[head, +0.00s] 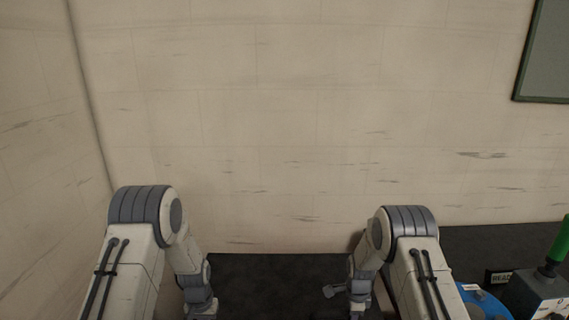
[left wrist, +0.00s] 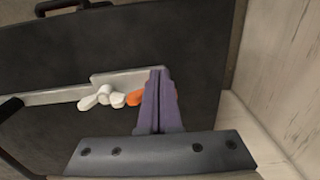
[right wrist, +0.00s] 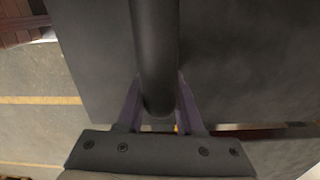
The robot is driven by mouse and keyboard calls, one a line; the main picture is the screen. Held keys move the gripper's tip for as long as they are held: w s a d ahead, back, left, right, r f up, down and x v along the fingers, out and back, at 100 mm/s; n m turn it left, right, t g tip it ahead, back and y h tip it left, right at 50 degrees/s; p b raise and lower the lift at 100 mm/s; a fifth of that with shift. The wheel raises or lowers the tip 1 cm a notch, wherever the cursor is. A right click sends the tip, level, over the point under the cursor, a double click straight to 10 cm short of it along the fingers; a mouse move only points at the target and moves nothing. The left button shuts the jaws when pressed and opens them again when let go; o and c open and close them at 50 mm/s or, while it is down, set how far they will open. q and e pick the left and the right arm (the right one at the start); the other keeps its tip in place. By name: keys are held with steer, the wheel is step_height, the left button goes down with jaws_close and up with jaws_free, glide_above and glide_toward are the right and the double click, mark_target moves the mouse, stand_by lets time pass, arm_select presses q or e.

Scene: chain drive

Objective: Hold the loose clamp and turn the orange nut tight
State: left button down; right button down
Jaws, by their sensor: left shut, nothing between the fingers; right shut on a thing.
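The clamp shows in the left wrist view as a pale flat bar (left wrist: 55,97) over the black table, with a dark end at far left. A wing-shaped nut has white wings (left wrist: 103,97) and an orange part (left wrist: 134,97) at its right. My left gripper (left wrist: 160,75) is shut and empty, its purple fingers beside the orange part and hiding what lies behind. Whether they touch is unclear. My right gripper (right wrist: 158,88) is shut on a thick black cylindrical handle (right wrist: 156,50). A tiny orange spot shows beyond its right finger. The head view does not show the nut.
The black table (head: 260,270) reaches the pale wall (head: 300,120) behind. At the right of the head view are a blue object (head: 485,303), a dark box (head: 538,292) with a green handle (head: 560,240), and a small sign (head: 499,277). The table's middle back looks clear.

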arm_select(q)
steer(key=shift+s, duration=0.1)
stand_by(0.3)
steer(key=shift+s+a, duration=0.15)
steer(key=shift+s, duration=0.1)
step_height(320, 180, up, 6)
stand_by(0.5)
arm_select(e)
steer(key=shift+c, duration=2.3)
jaws_free()
